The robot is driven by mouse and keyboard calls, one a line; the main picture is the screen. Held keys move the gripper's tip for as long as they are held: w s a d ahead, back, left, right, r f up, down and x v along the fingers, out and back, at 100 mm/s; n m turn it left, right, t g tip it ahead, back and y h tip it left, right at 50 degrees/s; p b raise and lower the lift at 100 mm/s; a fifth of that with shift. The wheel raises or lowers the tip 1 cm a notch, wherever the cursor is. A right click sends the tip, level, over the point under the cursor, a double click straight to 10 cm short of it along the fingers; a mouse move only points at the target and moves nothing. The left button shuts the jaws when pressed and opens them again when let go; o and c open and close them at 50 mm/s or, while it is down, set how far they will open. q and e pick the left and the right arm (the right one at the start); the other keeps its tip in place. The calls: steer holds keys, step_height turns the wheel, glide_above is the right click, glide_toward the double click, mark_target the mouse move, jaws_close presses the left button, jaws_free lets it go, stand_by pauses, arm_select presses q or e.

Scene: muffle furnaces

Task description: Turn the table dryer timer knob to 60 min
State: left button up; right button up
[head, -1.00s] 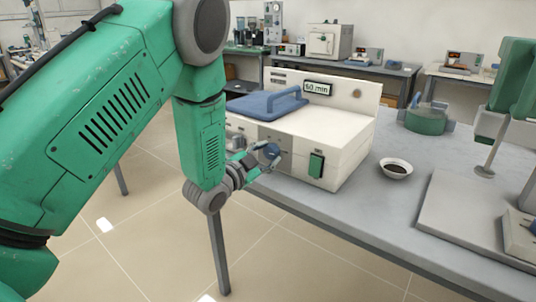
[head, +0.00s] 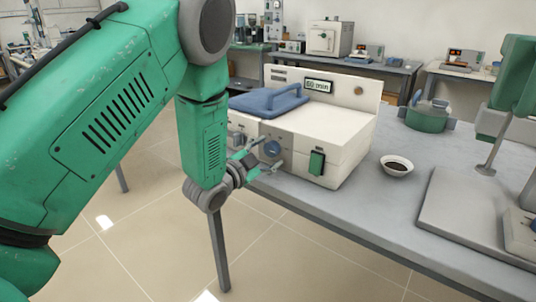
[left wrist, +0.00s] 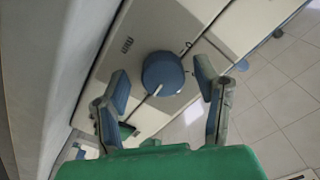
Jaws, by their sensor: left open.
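The table dryer (head: 325,138) is a white box on the grey table. Its small display (head: 318,86) appears to read 60 min. The blue round timer knob (head: 272,147) is on its grey front panel. In the left wrist view the knob (left wrist: 162,73) shows a white pointer line toward the lower left; "min" is printed beside it, and other dial marks are hard to read. My left gripper (head: 258,160) is open in front of the knob. In the left wrist view its blue-padded fingers (left wrist: 163,80) stand on either side of the knob, with gaps. My right gripper is out of view.
A blue lid with a handle (head: 268,101) lies on the dryer, and a green switch (head: 317,163) is right of the knob. A bowl of dark material (head: 397,166), a green pot (head: 428,117) and a green stand device (head: 513,80) are to the right.

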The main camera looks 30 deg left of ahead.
arm_select(q)
steer(key=s+a, duration=0.1)
steer(key=s, duration=1.1)
steer(key=shift+w+f, duration=0.1)
steer(key=s+d+f+n+g+y+p, duration=0.1)
steer(key=s+d+f+n+g+p, duration=0.15)
steer(key=s+f+g, duration=0.45)
steer(key=s+d+f+n+g+p, duration=0.1)
steer(key=s+d+f+n+g, duration=0.15)
steer(key=f, duration=0.85)
steer(key=s+d+f+n+g, duration=0.1)
steer(key=s+d+f+g, duration=0.1)
steer(key=s, duration=0.7)
steer(key=s+d+f+n+g+p, duration=0.1)
steer(key=s+d+f+n+g, duration=0.1)
steer(key=s+f+g, duration=0.3)
steer(key=s+d+g, duration=0.1)
steer(key=s, duration=0.2)
steer(key=shift+s+d+n+y, duration=0.15)
steer(key=shift+s+n+y, duration=0.15)
steer(key=shift+s, duration=0.05)
steer(key=shift+w, duration=0.15)
